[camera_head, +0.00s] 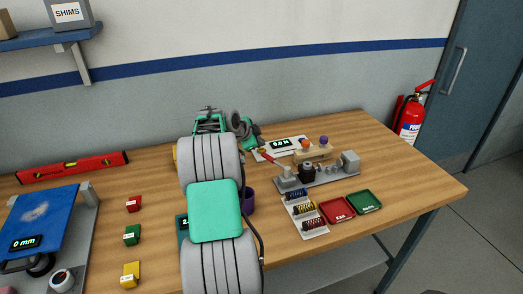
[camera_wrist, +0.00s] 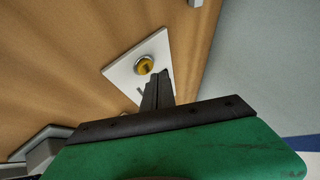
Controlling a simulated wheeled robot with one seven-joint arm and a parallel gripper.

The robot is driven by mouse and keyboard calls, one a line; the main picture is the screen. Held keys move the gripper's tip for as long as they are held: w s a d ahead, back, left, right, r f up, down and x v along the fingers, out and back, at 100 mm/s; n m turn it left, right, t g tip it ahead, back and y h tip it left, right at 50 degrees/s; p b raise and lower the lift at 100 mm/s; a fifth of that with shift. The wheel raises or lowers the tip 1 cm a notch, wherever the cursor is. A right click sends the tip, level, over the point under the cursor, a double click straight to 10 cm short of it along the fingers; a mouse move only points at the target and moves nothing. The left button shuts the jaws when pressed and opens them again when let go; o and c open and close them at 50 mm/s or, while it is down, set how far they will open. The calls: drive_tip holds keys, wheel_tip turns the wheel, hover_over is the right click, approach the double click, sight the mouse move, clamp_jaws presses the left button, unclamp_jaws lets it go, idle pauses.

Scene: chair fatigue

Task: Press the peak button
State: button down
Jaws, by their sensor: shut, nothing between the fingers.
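A round yellow button (camera_wrist: 144,65) with a metal ring sits on a white plate (camera_wrist: 122,70) on the wooden table in the wrist view. A dark mark shows on the plate beside the fingers. My gripper (camera_wrist: 163,76) is shut and empty, its dark fingertips just beside the button's lower right in that picture. I cannot tell whether they touch the plate. In the head view, a white panel with a lit display (camera_head: 281,144) lies right of my arm's end. My arm hides part of the table there, and I cannot make out the yellow button in that view.
A grey test fixture (camera_head: 318,176) stands right of my arm on the table (camera_head: 400,165). A spring rack (camera_head: 305,214), a red tray (camera_head: 337,209) and a green tray (camera_head: 365,201) are nearer. A red level (camera_head: 72,167) lies at the left. The table's right end is clear.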

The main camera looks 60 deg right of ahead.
sight(260, 151)
drive_tip(key=shift+r, duration=0.1)
drive_tip(key=shift+r+p, duration=0.95)
drive_tip(key=shift+r, duration=1.45)
